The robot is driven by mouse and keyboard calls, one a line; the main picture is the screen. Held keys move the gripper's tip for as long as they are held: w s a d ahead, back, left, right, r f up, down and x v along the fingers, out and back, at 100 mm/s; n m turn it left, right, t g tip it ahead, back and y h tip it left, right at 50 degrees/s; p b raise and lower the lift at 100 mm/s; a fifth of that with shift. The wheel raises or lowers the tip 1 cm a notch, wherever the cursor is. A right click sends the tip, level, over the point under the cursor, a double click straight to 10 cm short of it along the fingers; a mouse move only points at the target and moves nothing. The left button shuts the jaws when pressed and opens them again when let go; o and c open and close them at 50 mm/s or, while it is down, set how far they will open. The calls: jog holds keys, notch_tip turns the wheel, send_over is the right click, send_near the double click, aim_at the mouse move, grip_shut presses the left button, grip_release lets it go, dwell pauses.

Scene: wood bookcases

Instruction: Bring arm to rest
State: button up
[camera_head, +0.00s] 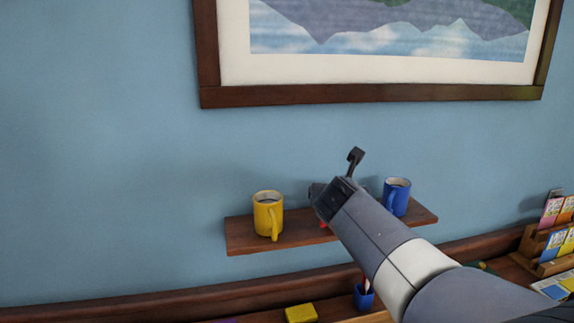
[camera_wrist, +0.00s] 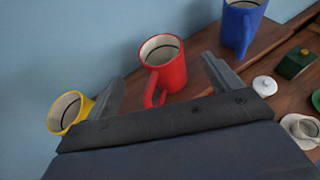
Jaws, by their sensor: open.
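My gripper (camera_head: 336,172) is open, at the end of my arm, which reaches in from the lower right in the head view. In the wrist view my gripper (camera_wrist: 162,68) has its two fingers spread, with a red mug (camera_wrist: 172,72) showing between and beyond them. The red mug stands on a wooden wall shelf (camera_head: 290,237), and nothing appears held. In the head view my arm hides nearly all of the red mug; only a small bit of red shows. I cannot tell the exact gap between fingers and mug.
A yellow mug (camera_head: 267,214) stands left on the shelf, a blue mug (camera_head: 397,196) right. A framed picture (camera_head: 370,92) hangs above. Below are a yellow block (camera_head: 300,313), a blue cup (camera_head: 363,297) and a card rack (camera_head: 556,240). A white lidded pot (camera_wrist: 265,86) shows in the wrist view.

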jog(key=x, duration=0.9)
jog(key=shift+f, duration=0.15)
jog(key=shift+s+r+p, duration=0.1)
jog(key=shift+r+p, duration=0.35)
jog(key=shift+r, duration=0.05)
jog(key=shift+s+r, duration=0.1)
jog(key=shift+r, duration=0.3)
